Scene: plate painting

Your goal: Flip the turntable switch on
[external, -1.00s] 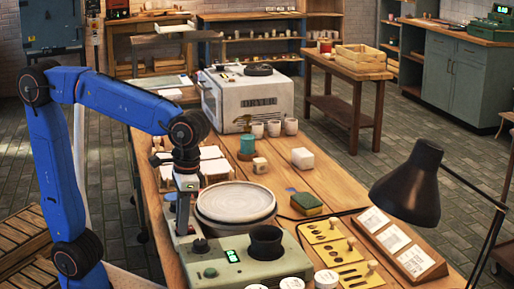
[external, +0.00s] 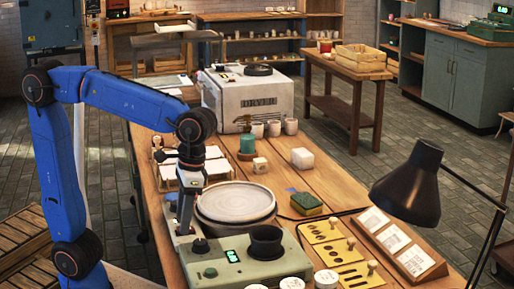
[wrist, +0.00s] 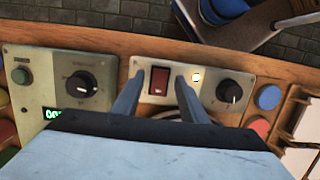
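The turntable switch (wrist: 159,80) is a dark red rocker on a pale metal panel (wrist: 144,93) in the wrist view. A small round lamp (wrist: 196,76) to its right glows bright. My gripper (wrist: 158,76) has its two fingers apart, one on each side of the switch, with nothing between them held; I cannot tell whether a fingertip touches the panel. In the external view my gripper (external: 184,231) points down beside the turntable (external: 236,201), which carries a pale round plate. The switch is hidden there.
A green-grey control box (external: 243,264) with a dark cup and green display stands in front of the turntable. A black knob (wrist: 228,92) sits right of the lamp. A black lamp (external: 408,188) stands at the right. A sponge (external: 306,203) lies on the table.

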